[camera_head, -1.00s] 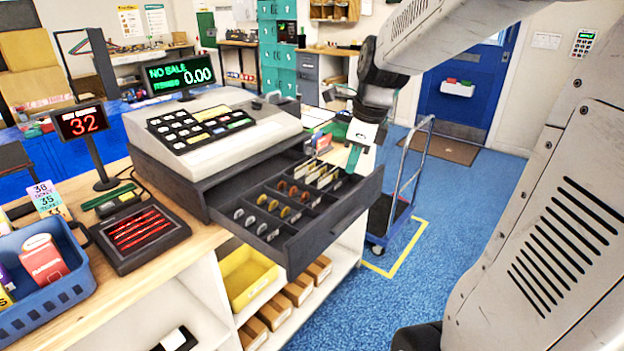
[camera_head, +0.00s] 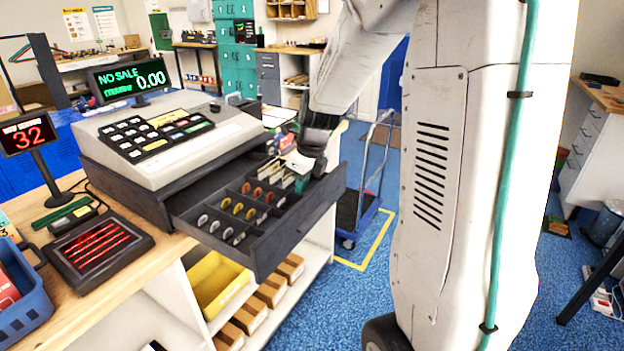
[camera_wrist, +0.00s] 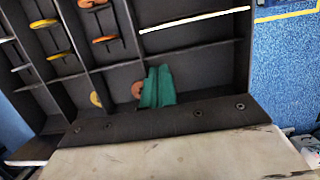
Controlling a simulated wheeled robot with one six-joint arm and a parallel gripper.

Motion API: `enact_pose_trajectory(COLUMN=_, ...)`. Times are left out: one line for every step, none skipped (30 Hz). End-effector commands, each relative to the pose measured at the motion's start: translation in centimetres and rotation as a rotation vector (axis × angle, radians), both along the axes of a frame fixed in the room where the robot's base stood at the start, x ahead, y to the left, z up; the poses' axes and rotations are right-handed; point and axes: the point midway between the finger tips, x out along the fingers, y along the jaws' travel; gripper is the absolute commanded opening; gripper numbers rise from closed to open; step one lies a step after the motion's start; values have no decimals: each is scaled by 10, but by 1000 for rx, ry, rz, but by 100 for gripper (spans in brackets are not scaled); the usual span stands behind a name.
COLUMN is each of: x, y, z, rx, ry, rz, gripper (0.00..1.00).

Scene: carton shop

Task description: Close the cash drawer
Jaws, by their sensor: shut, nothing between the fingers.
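The cash drawer (camera_head: 288,236) stands pulled out from under the register (camera_head: 175,150). Its dark front panel faces right, and coins and notes lie in its compartments. My gripper (camera_head: 301,183) is at the drawer's far part, behind the front panel as seen in the head view. Its teal fingers are together and empty. In the wrist view the fingers (camera_wrist: 157,88) show over the drawer's compartments (camera_wrist: 120,75), with coins and a white-edged note nearby. I cannot tell whether the fingertips touch the drawer.
The wooden counter (camera_head: 128,265) carries a red-lit tray (camera_head: 98,243), a display reading 32 (camera_head: 28,136) and a blue basket (camera_head: 30,300). A yellow bin (camera_head: 215,283) and cardboard boxes sit on the shelf below the drawer. A trolley (camera_head: 352,205) stands on the blue floor behind.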

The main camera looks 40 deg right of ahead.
Motion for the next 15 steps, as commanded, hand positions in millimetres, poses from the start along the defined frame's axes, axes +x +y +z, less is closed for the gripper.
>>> enact_pose_trajectory(x=5, y=2, z=0, rx=0, ry=0, rz=2, gripper=0)
enact_pose_trajectory(x=7, y=2, z=0, rx=0, ry=0, rz=2, gripper=0)
enact_pose_trajectory(x=10, y=3, z=0, rx=0, ry=0, rz=2, gripper=0)
enact_pose_trajectory(x=11, y=4, z=0, rx=0, ry=0, rz=1, gripper=0)
enact_pose_trajectory(x=12, y=4, z=0, rx=0, ry=0, rz=1, gripper=0)
enact_pose_trajectory(x=13, y=5, z=0, rx=0, ry=0, rz=1, gripper=0)
enact_pose_trajectory(x=13, y=5, z=0, rx=0, ry=0, rz=1, gripper=0)
enact_pose_trajectory(x=13, y=5, z=0, rx=0, ry=0, rz=1, gripper=0)
enact_pose_trajectory(x=14, y=5, z=0, rx=0, ry=0, rz=0, gripper=0)
enact_pose_trajectory(x=14, y=5, z=1, rx=0, ry=0, rz=0, gripper=0)
enact_pose_trajectory(x=13, y=5, z=0, rx=0, ry=0, rz=0, gripper=0)
enact_pose_trajectory(x=13, y=5, z=1, rx=0, ry=0, rz=0, gripper=0)
enact_pose_trajectory(x=13, y=5, z=1, rx=0, ry=0, rz=0, gripper=0)
enact_pose_trajectory(x=13, y=5, z=1, rx=0, ry=0, rz=0, gripper=0)
enact_pose_trajectory(x=13, y=5, z=1, rx=0, ry=0, rz=0, gripper=0)
